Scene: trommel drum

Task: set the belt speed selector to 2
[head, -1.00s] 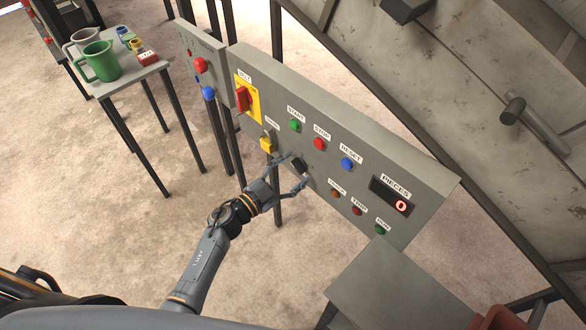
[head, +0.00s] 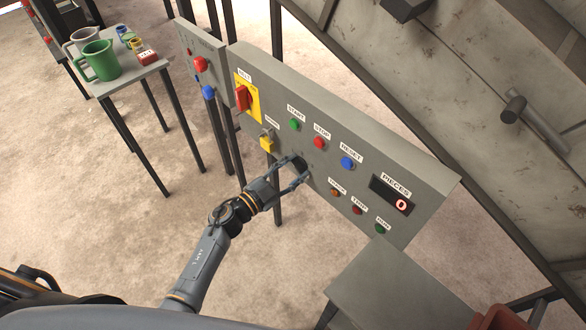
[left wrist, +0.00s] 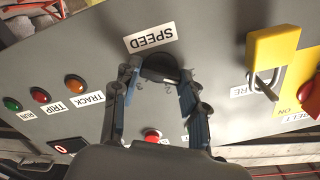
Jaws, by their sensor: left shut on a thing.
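The belt speed selector (head: 301,163) is a dark knob on the sloped grey control panel (head: 424,190), below the start and stop buttons. It also shows in the left wrist view (left wrist: 160,66), beside an upside-down SPEED label (left wrist: 150,37). My left gripper (head: 293,171) is shut on the selector, one finger on each side, as the left wrist view also shows (left wrist: 160,75). The number the selector points at cannot be read, as the fingers cover part of the dial. My right gripper is not in view.
A yellow padlock (head: 267,143) hangs left of the selector, below the red-and-yellow belt switch (head: 243,98). Green start (head: 295,125), red stop (head: 319,143) and blue reset (head: 347,163) buttons sit close by. The PIECES display (head: 392,194) reads 0. Mugs stand on a side table (head: 110,86).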

